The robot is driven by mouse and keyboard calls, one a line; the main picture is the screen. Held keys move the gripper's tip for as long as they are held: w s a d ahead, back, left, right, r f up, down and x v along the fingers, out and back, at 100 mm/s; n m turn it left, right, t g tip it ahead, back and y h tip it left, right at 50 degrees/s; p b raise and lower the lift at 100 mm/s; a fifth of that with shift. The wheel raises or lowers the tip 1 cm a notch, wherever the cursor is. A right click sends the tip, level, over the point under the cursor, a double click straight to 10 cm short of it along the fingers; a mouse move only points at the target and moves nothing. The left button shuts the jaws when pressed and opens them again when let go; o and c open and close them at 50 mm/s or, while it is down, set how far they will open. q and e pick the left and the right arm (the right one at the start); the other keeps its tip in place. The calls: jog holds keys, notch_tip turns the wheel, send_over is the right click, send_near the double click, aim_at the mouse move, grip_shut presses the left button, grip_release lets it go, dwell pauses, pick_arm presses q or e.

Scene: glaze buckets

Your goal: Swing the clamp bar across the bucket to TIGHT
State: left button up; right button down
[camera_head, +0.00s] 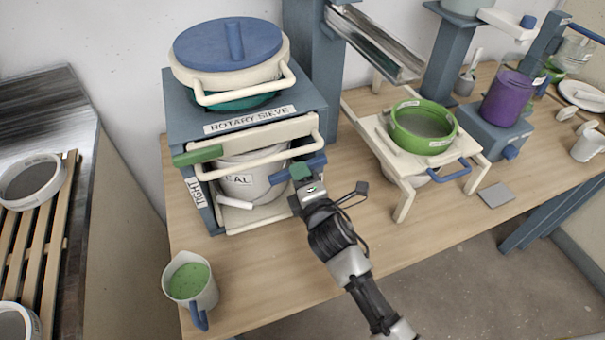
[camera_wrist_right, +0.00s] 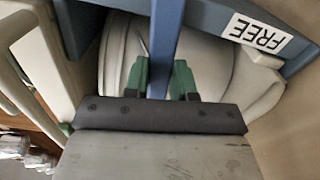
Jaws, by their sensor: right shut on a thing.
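The rotary sieve stand (camera_head: 318,100) holds a white bucket (camera_head: 245,183) in its lower bay, behind a cream loop handle. A blue clamp bar (camera_head: 317,161) shows at the right side of the bay opening, in front of the bucket's right part. My right gripper (camera_head: 301,172) is shut on this bar. In the right wrist view, the gripper's green fingers (camera_wrist_right: 162,80) sit on either side of the blue bar (camera_wrist_right: 165,45), with the bucket behind. The FREE label (camera_wrist_right: 258,35) is beside the bar. The TIGHT label (camera_head: 195,191) is on the stand's left post. My left gripper is not in view.
A green block (camera_head: 198,155) sits at the stand's upper left front. A jug of green glaze (camera_head: 190,282) stands at the table's front left. A cream stand with a green sieve (camera_head: 423,127) is to the right. The wooden table between is mostly clear.

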jog(key=shift+r+m+p, duration=0.35)
jog(key=shift+r+m, duration=0.1)
jog(key=shift+m, duration=0.45)
jog(key=c, duration=0.9)
grip_release()
jog(key=b+v, duration=0.1)
jog(key=v, duration=0.9)
jog(key=shift+s+d+r, duration=0.1)
jog(key=shift+s+d, duration=0.05)
jog(key=shift+s, duration=0.25)
